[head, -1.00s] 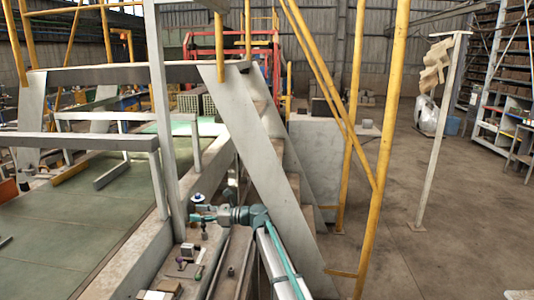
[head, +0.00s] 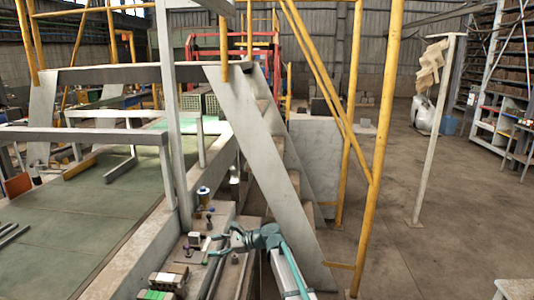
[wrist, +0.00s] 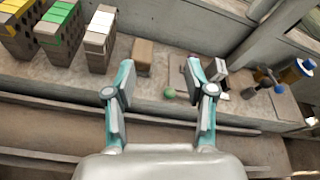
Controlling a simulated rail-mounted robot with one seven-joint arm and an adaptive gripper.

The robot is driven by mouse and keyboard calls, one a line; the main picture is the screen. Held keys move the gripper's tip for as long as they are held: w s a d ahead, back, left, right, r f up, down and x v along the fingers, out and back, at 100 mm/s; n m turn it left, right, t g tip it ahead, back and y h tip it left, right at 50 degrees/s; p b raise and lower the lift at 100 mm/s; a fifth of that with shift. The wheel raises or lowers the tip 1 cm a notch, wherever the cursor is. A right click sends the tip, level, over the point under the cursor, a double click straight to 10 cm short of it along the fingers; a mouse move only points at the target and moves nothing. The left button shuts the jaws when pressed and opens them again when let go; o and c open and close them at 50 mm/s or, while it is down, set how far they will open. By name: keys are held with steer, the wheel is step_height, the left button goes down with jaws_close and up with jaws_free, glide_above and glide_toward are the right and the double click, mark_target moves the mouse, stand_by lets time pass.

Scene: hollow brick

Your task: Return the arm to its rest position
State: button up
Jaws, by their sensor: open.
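My gripper (wrist: 160,88) is open in the wrist view, with two teal and grey fingers spread apart and nothing between them. It is above a concrete ledge (wrist: 150,92) that carries small objects. In the head view my gripper (head: 212,246) is at the lower middle, over the same ledge, at the end of my teal and grey arm. The fingers are small there.
Hollow bricks with yellow (wrist: 18,8), green (wrist: 58,20) and white (wrist: 100,38) tops stand on the ledge, beside a brown block (wrist: 144,55). A green ball (wrist: 169,93) and a blue-capped object (wrist: 303,66) are there too. A grey staircase (head: 262,150) stands beyond my arm.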

steer(key=s+d+f+n+g+h, duration=0.1)
steer(key=s+d+f+n+h, duration=0.45)
steer(key=s+d+f, duration=0.65)
steer(key=s+d+f+n+h, duration=0.55)
steer(key=s+d+f, duration=0.5)
steer(key=d, duration=0.35)
steer(key=s+d+f+n+g+h, duration=0.1)
steer(key=s+d+f+n+h, duration=0.3)
steer(key=s+d, duration=0.5)
steer(key=s+f+g+b, duration=0.2)
steer(key=s+f+b, duration=0.4)
steer(key=s+f, duration=0.3)
steer(key=s+f+g+b, duration=0.2)
steer(key=s+f+b, duration=0.5)
steer(key=f, duration=0.9)
steer(key=s+f+g+b, duration=0.2)
steer(key=s+f+b, duration=0.5)
steer(key=s+f, duration=0.5)
steer(key=shift+s+d+f+n+g+y, duration=0.15)
steer(key=shift+d+f+n+g+y, duration=0.15)
steer(key=shift+g, duration=0.1)
